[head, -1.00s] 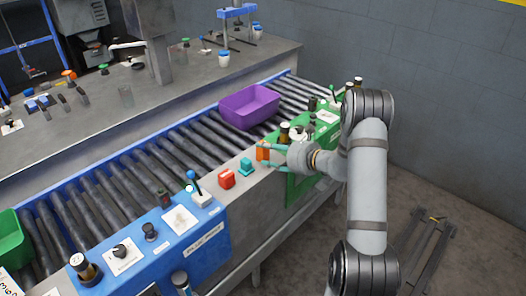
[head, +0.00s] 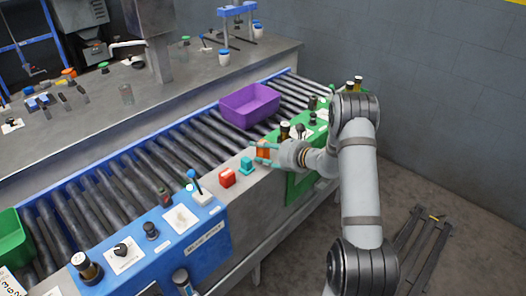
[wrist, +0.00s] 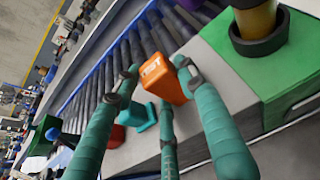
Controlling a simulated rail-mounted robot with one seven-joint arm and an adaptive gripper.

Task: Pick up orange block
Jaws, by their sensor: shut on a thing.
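The orange block (head: 263,153) is at the near edge of the conveyor, between the teal fingers of my gripper (head: 264,150). In the wrist view the block (wrist: 160,80) shows lettering on its top face, with teal fingers around it. My gripper (wrist: 158,78) is shut on the block. I cannot tell whether the block still touches the grey ledge (head: 214,200).
A teal block (head: 246,166) and a red block (head: 227,178) stand on the ledge to the left. A purple bin (head: 249,106) sits on the rollers behind.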

